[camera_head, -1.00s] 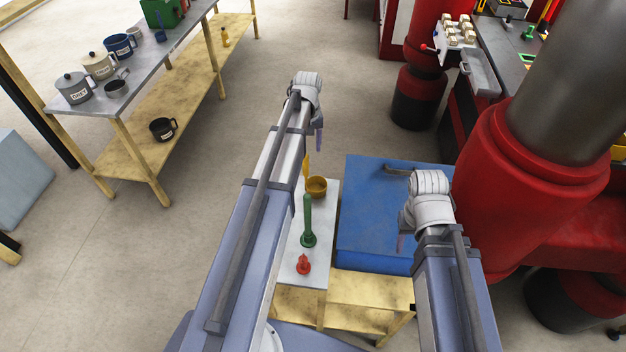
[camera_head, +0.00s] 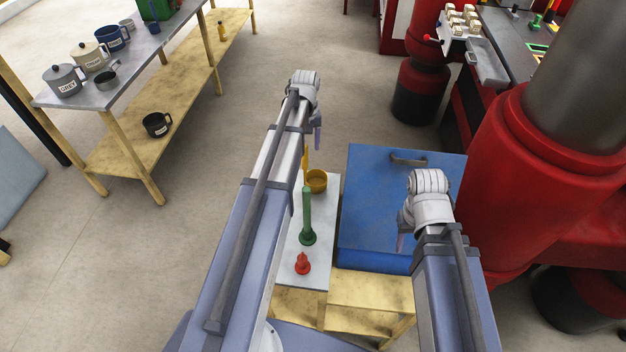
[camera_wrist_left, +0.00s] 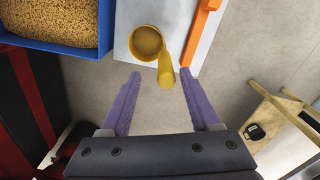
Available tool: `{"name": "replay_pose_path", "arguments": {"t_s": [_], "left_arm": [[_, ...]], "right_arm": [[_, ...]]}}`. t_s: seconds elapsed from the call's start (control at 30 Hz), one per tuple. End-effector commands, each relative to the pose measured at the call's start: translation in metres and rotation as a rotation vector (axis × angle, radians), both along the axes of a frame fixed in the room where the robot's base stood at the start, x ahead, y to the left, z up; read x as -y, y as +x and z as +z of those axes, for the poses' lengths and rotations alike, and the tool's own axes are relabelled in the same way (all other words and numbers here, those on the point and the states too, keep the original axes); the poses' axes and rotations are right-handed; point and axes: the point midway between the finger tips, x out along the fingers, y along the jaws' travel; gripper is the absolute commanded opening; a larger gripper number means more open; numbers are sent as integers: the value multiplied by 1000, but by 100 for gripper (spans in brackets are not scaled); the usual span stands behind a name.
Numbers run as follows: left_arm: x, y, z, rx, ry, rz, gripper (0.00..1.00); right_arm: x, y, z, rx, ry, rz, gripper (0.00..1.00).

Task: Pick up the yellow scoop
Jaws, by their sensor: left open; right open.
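The yellow scoop (camera_head: 316,181) lies on a narrow light-topped stand (camera_head: 322,220), its handle pointing away from my body in the head view. In the left wrist view the scoop's round cup (camera_wrist_left: 147,43) is beyond my fingers. Its handle end (camera_wrist_left: 166,75) lies in line with the gap between the fingertips, nearer the right one. My left gripper (camera_wrist_left: 160,74) is open and empty; whether it touches the handle I cannot tell. It shows edge-on in the head view (camera_head: 317,138). My right gripper (camera_head: 402,240) is above the blue box's near part, its jaws seen side-on.
A green long-handled tool (camera_head: 307,220) and a red piece (camera_head: 302,264) stand on the same top. An orange bar (camera_wrist_left: 200,35) lies near the scoop. A blue bin (camera_wrist_left: 75,52) of grain-like material is beside it. A red press (camera_head: 520,190) stands right.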

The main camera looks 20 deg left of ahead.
Motion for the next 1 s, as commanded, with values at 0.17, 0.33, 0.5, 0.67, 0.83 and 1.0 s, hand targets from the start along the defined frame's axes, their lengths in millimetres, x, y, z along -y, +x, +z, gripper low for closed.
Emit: {"name": "replay_pose_path", "arguments": {"t_s": [0.17, 0.33, 0.5, 0.67, 0.83, 1.0], "left_arm": [[0, 0, -4, 0, 0, 0, 62], [-3, 0, -13, 0, 0, 0, 62], [-8, 0, -34, 0, 0, 1, 62], [-9, 0, -53, 0, 0, 0, 62], [-9, 0, -56, 0, 0, 0, 62], [-9, 0, -55, 0, 0, 0, 62]], "right_arm": [[0, 0, -3, 0, 0, 0, 50], [0, 0, -13, 0, 0, 0, 50], [0, 0, -34, 0, 0, -1, 50], [0, 0, -53, 0, 0, -2, 50], [0, 0, -56, 0, 0, -2, 50], [0, 0, -55, 0, 0, -2, 50]]}}
